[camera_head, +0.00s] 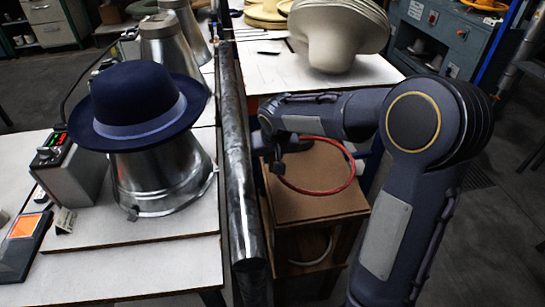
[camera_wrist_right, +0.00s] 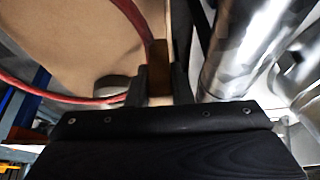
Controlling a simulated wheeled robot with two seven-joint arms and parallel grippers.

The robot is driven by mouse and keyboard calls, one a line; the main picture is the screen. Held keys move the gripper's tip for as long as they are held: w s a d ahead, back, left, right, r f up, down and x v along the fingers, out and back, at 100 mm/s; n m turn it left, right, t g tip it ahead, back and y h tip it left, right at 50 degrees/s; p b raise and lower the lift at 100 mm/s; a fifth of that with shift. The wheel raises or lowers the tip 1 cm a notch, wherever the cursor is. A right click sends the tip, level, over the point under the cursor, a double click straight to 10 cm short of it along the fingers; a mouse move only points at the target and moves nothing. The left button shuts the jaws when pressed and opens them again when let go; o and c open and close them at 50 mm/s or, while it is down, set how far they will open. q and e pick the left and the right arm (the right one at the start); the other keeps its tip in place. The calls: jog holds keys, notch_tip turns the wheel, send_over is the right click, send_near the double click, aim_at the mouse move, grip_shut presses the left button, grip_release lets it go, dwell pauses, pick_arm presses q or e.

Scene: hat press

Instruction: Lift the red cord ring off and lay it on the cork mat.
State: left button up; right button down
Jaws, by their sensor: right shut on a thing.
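The red cord ring (camera_head: 352,175) is off the hat and hangs in my right gripper (camera_head: 277,165), over a brown square top. In the right wrist view the ring (camera_wrist_right: 50,96) runs into the jaws (camera_wrist_right: 158,75), which are shut on its edge. The dark blue hat (camera_head: 140,90) with a lighter blue band sits on a metal cone (camera_head: 160,180) at the left. The brown top (camera_head: 310,205) of a wooden stand looks like cork; I cannot tell for sure whether it is the mat. The ring appears above it, and contact is unclear. My left gripper is out of view.
A thick metal pipe (camera_head: 235,165) stands between the white table (camera_head: 150,265) and the stand, close to my right gripper. A grey control box (camera_head: 70,170) and an orange-faced pad (camera_head: 25,228) lie at the left. A pale hat form (camera_head: 335,35) stands behind.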

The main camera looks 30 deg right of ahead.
jog(key=shift+f+b, duration=2.3)
jog(key=shift+f, duration=0.9)
jog(key=shift+f+b, duration=0.1)
jog(key=shift+b, duration=0.2)
jog(key=c, duration=1.2)
grip_release()
jog(key=p+v, duration=0.4)
jog(key=v, duration=0.3)
jog(key=shift+w+r+p, duration=0.35)
jog(key=shift+p, duration=0.05)
